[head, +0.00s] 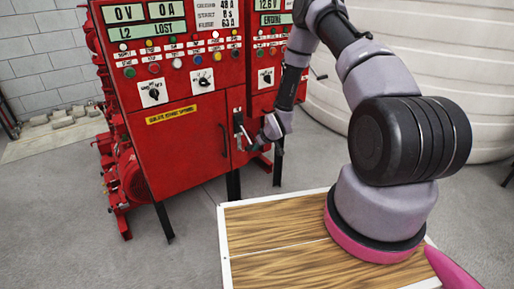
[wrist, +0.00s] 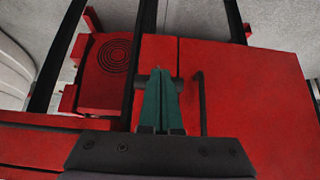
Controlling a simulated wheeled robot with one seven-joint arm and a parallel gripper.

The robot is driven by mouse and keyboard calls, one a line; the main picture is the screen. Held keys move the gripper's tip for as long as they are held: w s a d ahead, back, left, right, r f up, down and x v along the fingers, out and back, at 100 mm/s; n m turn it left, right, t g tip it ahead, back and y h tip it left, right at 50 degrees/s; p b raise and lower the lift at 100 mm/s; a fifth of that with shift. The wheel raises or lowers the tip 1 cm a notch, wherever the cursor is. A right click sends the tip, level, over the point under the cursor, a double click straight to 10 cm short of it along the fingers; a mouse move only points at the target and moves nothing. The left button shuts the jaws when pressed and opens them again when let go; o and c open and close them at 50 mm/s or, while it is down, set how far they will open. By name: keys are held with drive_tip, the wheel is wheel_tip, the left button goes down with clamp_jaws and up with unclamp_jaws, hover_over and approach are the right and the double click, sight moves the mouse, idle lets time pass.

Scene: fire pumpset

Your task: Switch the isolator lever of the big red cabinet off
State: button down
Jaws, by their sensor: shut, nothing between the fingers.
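The big red cabinet (head: 185,135) stands left of centre in the head view, and its red front fills much of the wrist view (wrist: 245,85). The isolator lever (head: 240,122) is a small dark and grey part on its narrow right-hand panel. My gripper (head: 249,145) is right at the lever's lower end; I cannot tell whether it touches it. In the wrist view my gripper's green fingers (wrist: 161,100) are together with nothing seen between them. A dark part shows just behind the fingertips; most of the lever is hidden there.
A dark door handle (head: 223,140) is close left of the lever; a dark upright bar stands beside the fingers in the wrist view (wrist: 203,104). Knobs and lamps are above. A wooden board with white edging (head: 270,225) is below my arm. Grey floor is clear front left.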

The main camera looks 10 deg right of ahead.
drive_tip(key=shift+r, duration=0.15)
drive_tip(key=v, duration=1)
drive_tip(key=shift+s+r, duration=0.15)
drive_tip(key=shift+s, duration=0.05)
drive_tip(key=shift+d, duration=0.15)
